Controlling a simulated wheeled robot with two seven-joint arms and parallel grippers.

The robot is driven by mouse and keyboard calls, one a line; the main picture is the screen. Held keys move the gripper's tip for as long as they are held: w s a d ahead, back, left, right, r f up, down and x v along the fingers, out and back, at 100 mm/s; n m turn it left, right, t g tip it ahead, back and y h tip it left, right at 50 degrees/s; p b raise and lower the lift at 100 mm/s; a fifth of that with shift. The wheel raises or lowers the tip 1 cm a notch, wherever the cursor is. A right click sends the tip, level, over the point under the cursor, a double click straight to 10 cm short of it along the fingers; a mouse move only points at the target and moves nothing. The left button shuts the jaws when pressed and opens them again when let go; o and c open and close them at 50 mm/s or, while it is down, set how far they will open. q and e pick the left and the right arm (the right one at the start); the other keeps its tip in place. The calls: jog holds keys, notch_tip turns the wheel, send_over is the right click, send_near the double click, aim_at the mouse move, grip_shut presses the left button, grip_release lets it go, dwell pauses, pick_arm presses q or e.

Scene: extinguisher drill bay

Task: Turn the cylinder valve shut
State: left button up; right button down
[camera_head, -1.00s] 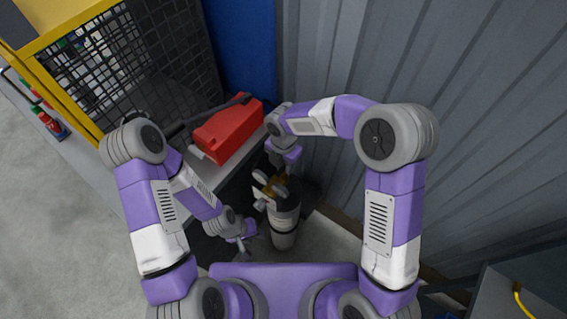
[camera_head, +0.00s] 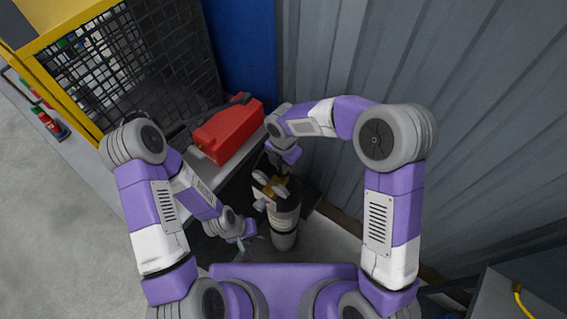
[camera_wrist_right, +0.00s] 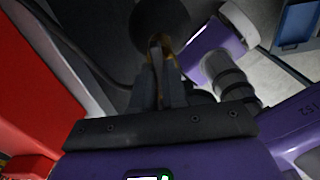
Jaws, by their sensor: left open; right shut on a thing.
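The cylinder (camera_head: 285,226) stands upright in front of me, pale with darker bands. Its brass-coloured valve (camera_head: 268,190) is at the top; a little brass also shows in the right wrist view (camera_wrist_right: 174,46), mostly hidden by my fingers. My right gripper (camera_head: 276,184) reaches down from above and is shut on the valve. In the right wrist view its two fingers (camera_wrist_right: 158,72) are close together at the brass part. My left gripper (camera_head: 246,240) is open and empty, low beside the cylinder on its left. Its fingertips are small in the head view.
A red box (camera_head: 228,130) lies on the grey bench (camera_head: 222,172) left of the cylinder. A yellow-framed mesh cage (camera_head: 120,65) stands behind at the left. A corrugated grey wall (camera_head: 480,130) closes the right side. Open floor (camera_head: 50,230) lies at far left.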

jog(key=m, duration=0.4)
jog(key=shift+m+b, duration=0.3)
jog(key=shift+b, duration=0.05)
jog(key=m, duration=0.4)
jog(key=shift+m+b, duration=0.3)
jog(key=shift+b, duration=0.05)
jog(key=m, duration=0.4)
jog(key=shift+b, duration=0.35)
jog(key=shift+m, duration=2.1)
jog(key=c, duration=1.2)
grip_release()
jog(key=shift+o, duration=0.2)
notch_tip(320, 180, up, 8)
jog(key=shift+f+p, duration=0.15)
jog(key=shift+p, duration=0.25)
